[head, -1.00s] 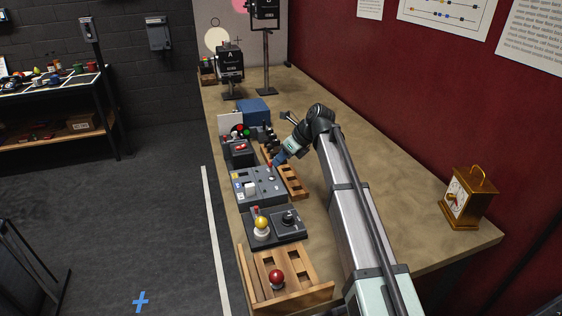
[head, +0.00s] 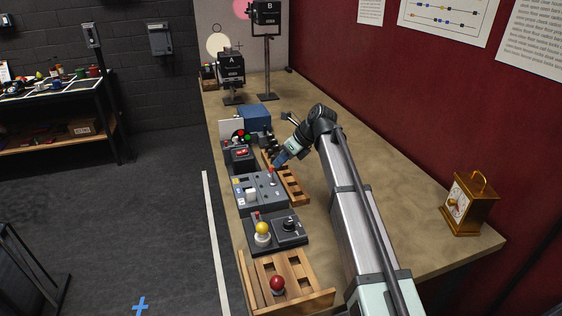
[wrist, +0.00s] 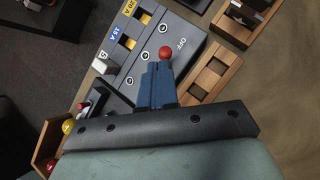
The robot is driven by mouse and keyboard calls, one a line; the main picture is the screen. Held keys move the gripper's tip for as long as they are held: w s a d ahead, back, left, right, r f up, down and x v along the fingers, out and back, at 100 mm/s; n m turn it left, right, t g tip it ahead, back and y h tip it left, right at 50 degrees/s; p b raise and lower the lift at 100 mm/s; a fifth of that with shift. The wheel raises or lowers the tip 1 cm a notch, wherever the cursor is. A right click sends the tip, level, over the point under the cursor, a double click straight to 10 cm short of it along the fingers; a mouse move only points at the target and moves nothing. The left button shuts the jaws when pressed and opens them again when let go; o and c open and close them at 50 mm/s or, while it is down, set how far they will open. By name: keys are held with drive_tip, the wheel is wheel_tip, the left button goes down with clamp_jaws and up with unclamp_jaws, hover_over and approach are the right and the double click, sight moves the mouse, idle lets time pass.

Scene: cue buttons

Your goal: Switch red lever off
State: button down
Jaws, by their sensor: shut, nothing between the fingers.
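The grey switch panel (head: 250,201) lies on the wooden table. Its red-knobbed lever (head: 271,172) stands up near the panel's far right corner in the head view. In the wrist view the red knob (wrist: 165,53) shows just beyond my fingertips, beside the printed word OFF (wrist: 182,43). My gripper (head: 279,160) has blue fingers, shut and empty, just above and right of the knob in the head view. In the wrist view the fingers (wrist: 157,72) cover the lever's lower part. I cannot tell whether they touch it.
A box with a yellow ball-topped stick (head: 262,229) and a wooden tray with a red ball (head: 277,283) stand nearer. A box with a red switch (head: 241,154) and a blue box (head: 254,115) stand farther back. A brass clock (head: 466,203) stands right. The table's middle right is clear.

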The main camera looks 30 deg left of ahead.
drive_tip(key=shift+d, duration=0.1)
drive_tip(key=w+v, duration=0.2)
drive_tip(key=v, duration=1.1)
drive_tip(key=shift+s, duration=0.15)
